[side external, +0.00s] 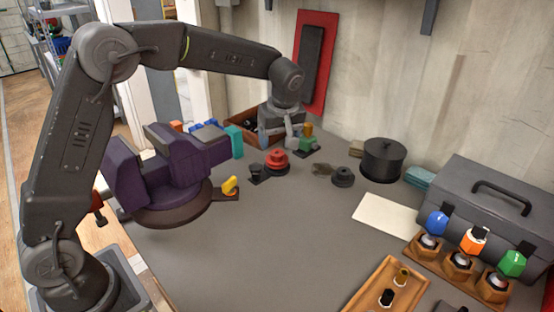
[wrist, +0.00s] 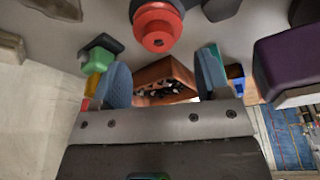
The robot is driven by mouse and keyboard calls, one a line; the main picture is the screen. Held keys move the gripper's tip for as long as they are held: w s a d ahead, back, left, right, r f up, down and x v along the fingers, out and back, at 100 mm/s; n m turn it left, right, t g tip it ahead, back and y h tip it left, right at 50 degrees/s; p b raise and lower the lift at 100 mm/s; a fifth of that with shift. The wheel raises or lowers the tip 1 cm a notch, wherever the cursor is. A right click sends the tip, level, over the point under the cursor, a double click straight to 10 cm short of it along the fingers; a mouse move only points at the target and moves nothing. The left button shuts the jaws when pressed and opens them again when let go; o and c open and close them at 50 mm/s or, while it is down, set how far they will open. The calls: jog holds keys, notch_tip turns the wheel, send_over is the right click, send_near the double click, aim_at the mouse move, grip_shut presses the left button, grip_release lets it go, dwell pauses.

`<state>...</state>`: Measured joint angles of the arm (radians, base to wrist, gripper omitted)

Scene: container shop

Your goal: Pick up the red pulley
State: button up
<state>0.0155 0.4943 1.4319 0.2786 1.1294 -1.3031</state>
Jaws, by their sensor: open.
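The red pulley (side external: 277,161) stands on the grey bench, between a small black piece on its left and a green piece on its right. It shows at the top of the wrist view (wrist: 157,24), ahead of the fingertips and roughly centred between them. My gripper (side external: 277,142) is open and empty, just behind and above the pulley in the side view. Its two blue-grey fingers stand apart in the wrist view (wrist: 163,58), with the pulley outside them. I cannot tell the exact height gap.
A purple vise (side external: 170,170) with a yellow-handled piece (side external: 230,186) stands to the left. A green block (side external: 308,131) is close on the right. A dark pulley (side external: 343,177) and black pot (side external: 383,160) stand farther right. A brown box (side external: 240,129) lies behind.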

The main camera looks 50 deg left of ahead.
aim_at(277, 153)
jog(key=shift+x, duration=2.9)
jog(key=shift+d, duration=0.15)
jog(key=shift+r, duration=0.1)
jog(key=c, duration=0.6)
